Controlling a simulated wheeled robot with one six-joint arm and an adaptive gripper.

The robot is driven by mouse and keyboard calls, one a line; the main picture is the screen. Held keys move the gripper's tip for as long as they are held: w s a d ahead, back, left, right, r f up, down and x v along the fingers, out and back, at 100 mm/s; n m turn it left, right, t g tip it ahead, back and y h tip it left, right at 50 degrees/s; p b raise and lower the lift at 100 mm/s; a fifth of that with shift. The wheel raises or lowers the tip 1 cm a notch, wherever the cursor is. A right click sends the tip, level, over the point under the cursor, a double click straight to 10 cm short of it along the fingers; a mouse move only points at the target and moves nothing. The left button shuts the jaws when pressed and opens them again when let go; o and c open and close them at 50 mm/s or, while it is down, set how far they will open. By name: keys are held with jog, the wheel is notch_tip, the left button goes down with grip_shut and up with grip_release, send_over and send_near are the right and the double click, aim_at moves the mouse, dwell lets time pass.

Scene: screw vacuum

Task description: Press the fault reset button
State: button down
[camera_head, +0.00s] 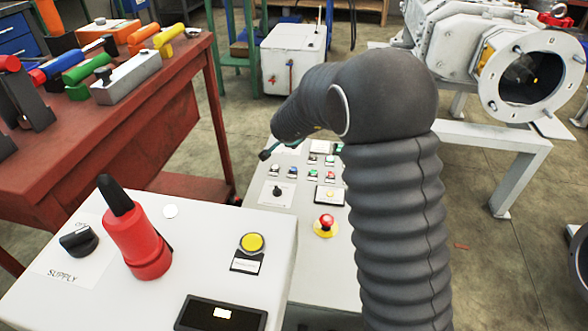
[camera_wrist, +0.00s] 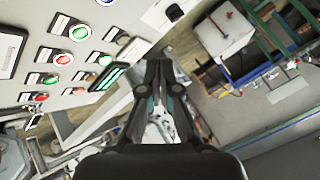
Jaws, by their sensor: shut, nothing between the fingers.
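A larger yellow button (camera_head: 252,243) is on the nearer white cabinet. I cannot read the labels, so I cannot tell which is the fault reset button. My gripper (camera_head: 265,155) is above the far left part of the panel, mostly hidden by my sleeved arm.
The white cabinet (camera_head: 285,225) bears a red handle (camera_head: 140,245) and a black knob (camera_head: 78,240). A red workbench (camera_head: 120,135) with tools stands left. A white box (camera_head: 294,60) is behind, and a white-framed machine (camera_head: 480,120) stands right. Open floor lies between.

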aim_at(294, 170)
jog(key=shift+f+b, duration=1.95)
jog(key=shift+f, duration=2.4)
jog(key=shift+f, duration=0.15)
jog(key=shift+f, duration=0.3)
jog(key=shift+f+b, duration=0.4)
jog(key=shift+f, duration=0.05)
jog(key=shift+r, duration=0.15)
jog(key=shift+r+p, duration=0.75)
jog(key=shift+p, duration=0.35)
